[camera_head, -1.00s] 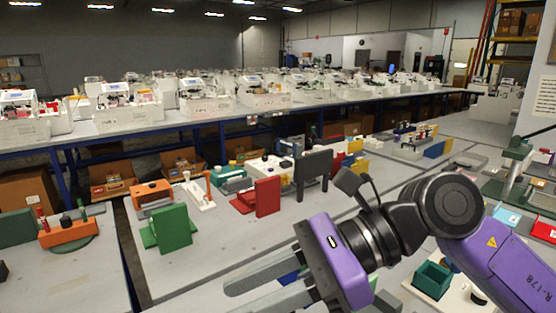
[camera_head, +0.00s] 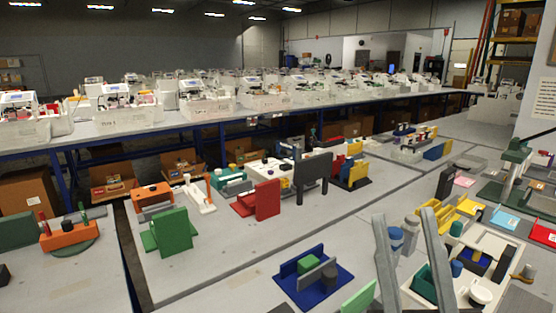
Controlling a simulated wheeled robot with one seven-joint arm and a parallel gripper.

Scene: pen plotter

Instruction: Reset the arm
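My gripper (camera_head: 405,218) shows at the bottom right of the head view. Only its two long grey fingers are in the picture, pointing up, and the rest is cut off by the lower edge. The fingers stand apart with nothing gripped between them. Behind them are a blue-grey cylinder (camera_head: 396,239) and a grey cylinder, and I cannot tell how far away these are.
A blue tray (camera_head: 313,291) with a green block sits left of the fingers. Red (camera_head: 266,197) and green (camera_head: 172,230) blocks stand further back. Grey tabletop between them is clear.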

